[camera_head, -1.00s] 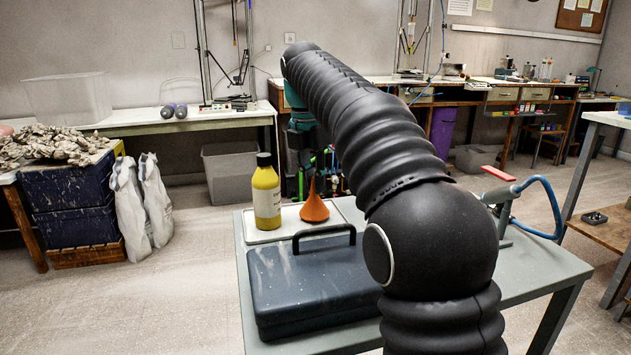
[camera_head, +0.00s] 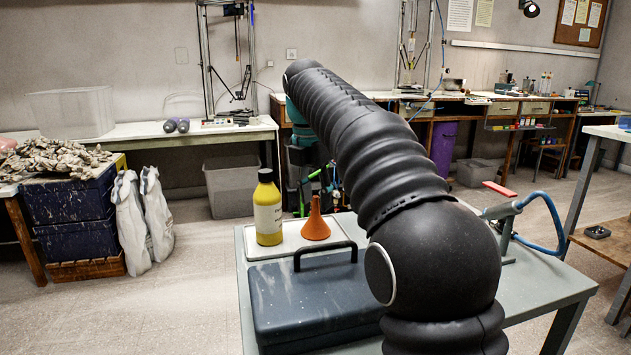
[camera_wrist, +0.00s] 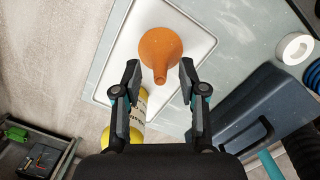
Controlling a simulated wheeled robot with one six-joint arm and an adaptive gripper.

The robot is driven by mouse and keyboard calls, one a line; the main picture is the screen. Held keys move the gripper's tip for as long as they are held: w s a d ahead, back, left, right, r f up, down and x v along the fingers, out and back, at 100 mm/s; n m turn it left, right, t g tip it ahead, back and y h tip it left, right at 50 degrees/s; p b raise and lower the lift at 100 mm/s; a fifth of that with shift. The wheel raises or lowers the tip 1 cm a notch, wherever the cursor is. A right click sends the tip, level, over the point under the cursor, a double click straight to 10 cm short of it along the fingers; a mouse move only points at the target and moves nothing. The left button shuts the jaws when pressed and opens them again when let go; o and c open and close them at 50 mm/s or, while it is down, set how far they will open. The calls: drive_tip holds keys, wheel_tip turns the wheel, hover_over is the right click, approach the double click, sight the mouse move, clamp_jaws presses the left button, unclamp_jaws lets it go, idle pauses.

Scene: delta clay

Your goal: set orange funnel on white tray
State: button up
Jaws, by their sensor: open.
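The orange funnel (camera_head: 316,222) stands spout up on the white tray (camera_head: 283,246), right of the yellow bottle. In the wrist view the funnel (camera_wrist: 160,50) is on the tray (camera_wrist: 118,62), with its spout pointing toward the space between my fingers. My gripper (camera_wrist: 158,80) is open and empty, above the funnel and apart from it as far as I can tell. In the head view my gripper's fingers are hard to make out behind my arm.
A yellow bottle (camera_head: 267,210) shares the tray. A dark blue case (camera_head: 312,297) with a handle lies in front. A white tape roll (camera_wrist: 294,48) is beside the tray. A clamp-like tool with a red handle (camera_head: 499,190) and blue hose is at the right.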

sight(313, 208)
wheel_tip(313, 208, up, 7)
drive_tip(key=shift+s+a, duration=0.3)
drive_tip(key=shift+s, duration=0.05)
idle(0.5)
